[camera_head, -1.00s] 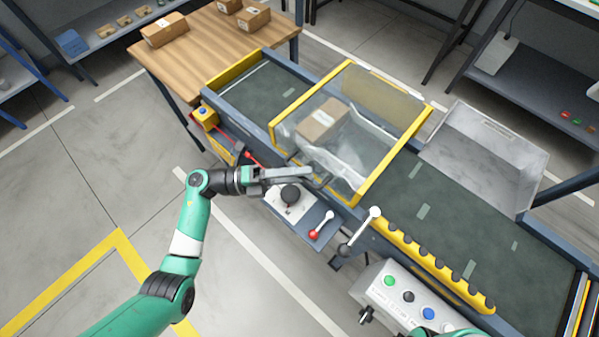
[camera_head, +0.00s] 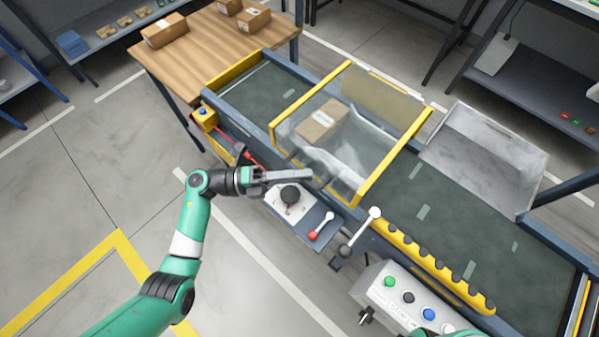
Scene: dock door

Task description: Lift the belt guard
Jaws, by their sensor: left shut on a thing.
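The belt guard (camera_head: 397,159) is a clear cover with a yellow frame, standing across the dark conveyor belt. A cardboard parcel (camera_head: 321,120) shows through its clear panel. My left gripper (camera_head: 309,177) is at the guard's front lower edge, shut on the guard there. The exact contact is small and partly hidden by the fingers. My right gripper is not in view.
A white-knobbed lever (camera_head: 375,212), yellow roller rail (camera_head: 433,264) and button box (camera_head: 385,296) lie to the right. A grey chute (camera_head: 485,154) stands behind.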

